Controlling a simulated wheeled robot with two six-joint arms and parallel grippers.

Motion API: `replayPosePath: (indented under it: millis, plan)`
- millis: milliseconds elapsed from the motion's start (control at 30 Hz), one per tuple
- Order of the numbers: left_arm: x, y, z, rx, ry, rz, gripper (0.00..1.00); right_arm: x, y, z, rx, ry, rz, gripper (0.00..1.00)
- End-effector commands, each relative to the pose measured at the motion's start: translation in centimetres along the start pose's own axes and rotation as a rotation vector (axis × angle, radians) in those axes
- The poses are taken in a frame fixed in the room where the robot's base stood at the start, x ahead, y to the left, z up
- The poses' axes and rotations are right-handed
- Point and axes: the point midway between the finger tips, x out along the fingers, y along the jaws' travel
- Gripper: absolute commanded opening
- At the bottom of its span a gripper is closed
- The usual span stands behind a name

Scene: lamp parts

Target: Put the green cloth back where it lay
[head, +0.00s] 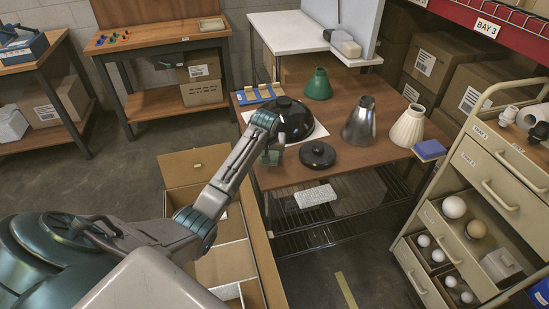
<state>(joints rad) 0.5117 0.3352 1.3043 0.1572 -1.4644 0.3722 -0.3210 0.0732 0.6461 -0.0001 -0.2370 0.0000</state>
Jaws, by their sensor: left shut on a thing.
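My left gripper (271,156) is at the front left edge of the wooden table (350,165), just left of a flat black round lamp part (318,154). It is shut on a small dark green piece (272,158), which looks like the green cloth; the gripper and arm hide much of it. I cannot tell whether it touches the table. My right gripper is not in view.
A black dome (293,119) on a white sheet, a green shade (318,84), a metal shade (359,123), a cream shade (408,126) and a blue block (429,149) stand on the table. An open cardboard box (196,166) is below left; a drawer cart (500,160) is right.

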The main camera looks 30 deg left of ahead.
Motion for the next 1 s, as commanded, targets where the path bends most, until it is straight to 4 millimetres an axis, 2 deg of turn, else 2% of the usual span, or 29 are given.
replayPosePath:
  millis: [33, 100, 200, 333, 500, 633, 833, 867, 933, 967, 1000]
  plan:
    - [-0.4, 0.8, 0.5, 0.001, -0.001, 0.003, 0.45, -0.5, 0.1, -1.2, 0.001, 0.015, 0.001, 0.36]
    - [-0.4, 1.4, 1.1, 0.000, -0.001, 0.001, 0.45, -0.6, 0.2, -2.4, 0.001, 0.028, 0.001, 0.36]
    - [-0.4, 1.9, 1.5, 0.000, -0.001, 0.000, 0.45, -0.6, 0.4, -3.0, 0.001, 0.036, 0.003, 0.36]
    - [0.9, 1.9, 2.1, -0.001, -0.003, -0.001, 0.45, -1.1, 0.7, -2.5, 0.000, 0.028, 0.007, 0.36]
    - [2.7, 1.9, 2.9, 0.000, -0.001, -0.001, 0.45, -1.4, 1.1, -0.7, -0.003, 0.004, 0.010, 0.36]
    - [2.9, 1.9, 2.9, 0.000, 0.000, -0.001, 0.45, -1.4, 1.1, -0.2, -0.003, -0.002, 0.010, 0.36]
    - [3.0, 1.8, 3.0, 0.000, 0.000, -0.001, 0.45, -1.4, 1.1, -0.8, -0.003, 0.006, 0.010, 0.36]
    - [3.0, 1.8, 3.0, 0.000, 0.000, -0.001, 0.67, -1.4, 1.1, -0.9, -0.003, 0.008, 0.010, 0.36]
    - [3.0, 1.8, 3.0, 0.000, 0.000, -0.001, 0.80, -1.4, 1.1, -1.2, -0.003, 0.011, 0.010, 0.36]
    - [3.0, 1.8, 3.0, 0.000, 0.000, -0.001, 0.85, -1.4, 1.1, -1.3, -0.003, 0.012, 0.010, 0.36]
    - [3.0, 1.8, 2.9, 0.000, 0.000, -0.001, 0.85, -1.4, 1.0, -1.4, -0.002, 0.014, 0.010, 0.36]
